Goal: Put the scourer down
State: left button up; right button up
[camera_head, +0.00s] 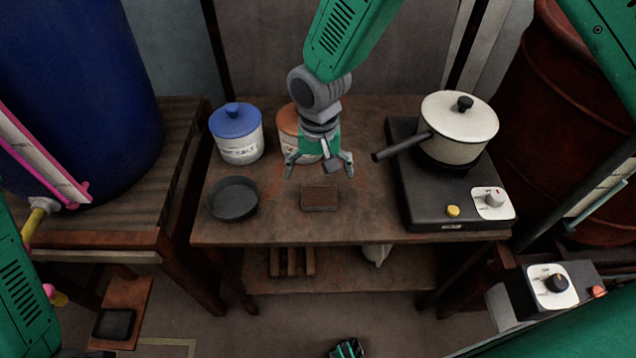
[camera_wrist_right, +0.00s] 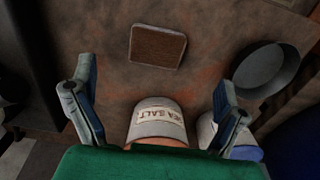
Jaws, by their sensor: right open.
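The scourer (camera_head: 319,198) is a flat, brown, rectangular pad with a paler edge. It lies on the worn brown table (camera_head: 345,228), near the middle of its front part. In the right wrist view the scourer (camera_wrist_right: 157,47) lies flat and clear of both fingers. My right gripper (camera_head: 319,168) is open and empty above the table, just behind the scourer in the head view. Its spread fingers also show in the right wrist view (camera_wrist_right: 155,100), with nothing between their tips.
A blue-lidded pot (camera_head: 237,145) and an orange-brown salt pot (camera_head: 291,125), partly hidden by my gripper, stand at the back. A dark dish (camera_head: 233,198) is left of the scourer. A saucepan (camera_head: 458,130) sits on the hotplate (camera_head: 425,200) at right, its handle pointing inward.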

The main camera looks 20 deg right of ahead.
jog(key=shift+a+r, duration=0.15)
jog(key=shift+r, duration=0.7)
jog(key=shift+n+y, duration=0.5)
jog(key=shift+n, duration=0.1)
jog(key=s+d+f, duration=0.1)
jog(key=s+f, duration=0.2)
jog(key=s+d+f, duration=0.1)
jog(key=s+f, duration=0.1)
jog(key=s, duration=0.1)
jog(key=s+d+f, duration=0.2)
jog(key=s+f, duration=0.1)
jog(key=shift+f, duration=0.35)
jog(key=s+d+f+n, duration=0.1)
jog(key=s+d+f, duration=0.1)
jog(key=s+d, duration=0.3)
jog(key=s+d+f+n+h, duration=0.1)
jog(key=s+d, duration=0.4)
jog(key=s, duration=0.8)
jog(key=shift+d+f+n+t, duration=0.2)
jog(key=shift+f+n+t, duration=0.1)
jog(key=shift+f, duration=0.55)
jog(key=shift+s, duration=0.1)
jog(key=shift+f, duration=0.1)
